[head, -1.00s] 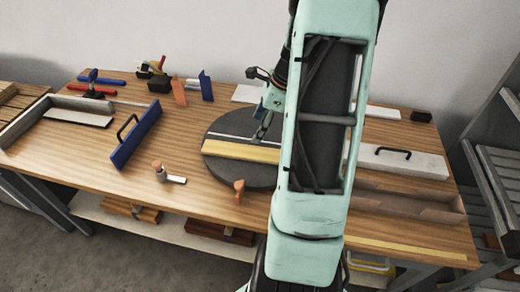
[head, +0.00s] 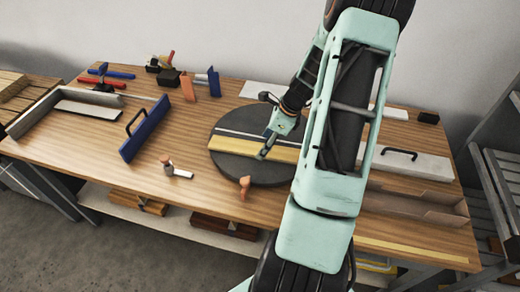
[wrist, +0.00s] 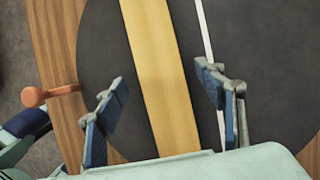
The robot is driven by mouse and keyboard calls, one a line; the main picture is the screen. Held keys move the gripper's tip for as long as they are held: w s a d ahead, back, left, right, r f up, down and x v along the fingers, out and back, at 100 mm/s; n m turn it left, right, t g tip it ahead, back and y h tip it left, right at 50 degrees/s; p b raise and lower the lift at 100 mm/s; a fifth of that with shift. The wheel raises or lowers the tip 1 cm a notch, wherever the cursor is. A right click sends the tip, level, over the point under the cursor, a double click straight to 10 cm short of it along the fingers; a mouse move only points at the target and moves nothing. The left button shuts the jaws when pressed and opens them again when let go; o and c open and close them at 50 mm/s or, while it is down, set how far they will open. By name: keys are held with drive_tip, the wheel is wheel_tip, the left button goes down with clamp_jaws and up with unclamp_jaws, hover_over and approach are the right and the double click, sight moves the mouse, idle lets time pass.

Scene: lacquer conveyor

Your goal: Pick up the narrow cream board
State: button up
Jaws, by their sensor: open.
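A narrow yellow-cream board (head: 228,147) lies flat on a dark round turntable (head: 222,166). In the wrist view the board (wrist: 153,50) runs lengthwise between my fingers. My gripper (head: 264,154) is above the board, pointing down at it. In the wrist view my gripper (wrist: 163,84) is open, one blue-padded finger on each side of the board, with a gap to both its edges. Whether the fingertips reach down to the board's height I cannot tell.
A thin white strip (wrist: 208,35) runs beside the board, near my right finger. An orange-knobbed clamp (head: 245,186) stands at the turntable's front edge, another (head: 172,169) to its left. A blue handled fence (head: 145,128) stands further left; a long handled white block (head: 410,161) lies right.

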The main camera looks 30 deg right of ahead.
drive_tip(key=shift+x, duration=0.85)
drive_tip(key=c, duration=1.4)
